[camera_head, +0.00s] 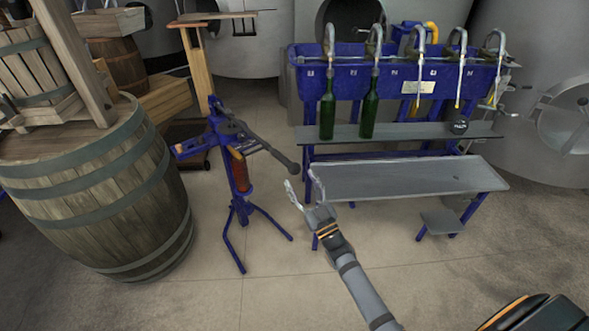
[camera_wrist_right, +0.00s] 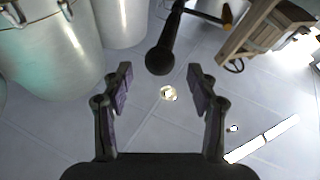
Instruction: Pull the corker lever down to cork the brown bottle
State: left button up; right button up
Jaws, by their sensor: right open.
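The blue floor corker (camera_head: 222,130) stands on tripod legs left of the middle in the head view. Its lever (camera_head: 275,154) sticks out to the right and slopes down, ending in a dark rounded knob. The brown bottle (camera_head: 239,172) stands upright in the corker, below its head. My right gripper (camera_head: 303,184) is open and empty, just right of and below the lever's end. In the right wrist view the lever knob (camera_wrist_right: 159,60) is ahead of the open fingers (camera_wrist_right: 160,88), apart from them. My left gripper is not in view.
A blue filling stand (camera_head: 385,80) with several spouts and two green bottles (camera_head: 369,112) is at the right, with a grey bench (camera_head: 405,178) in front. A large wooden barrel (camera_head: 100,195) stands at the left. The floor around the corker's legs is clear.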

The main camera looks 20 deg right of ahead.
aim_at(294, 167)
jog(key=x, duration=0.4)
jog(key=shift+w+r, duration=0.1)
jog(key=shift+w, duration=0.3)
grip_shut()
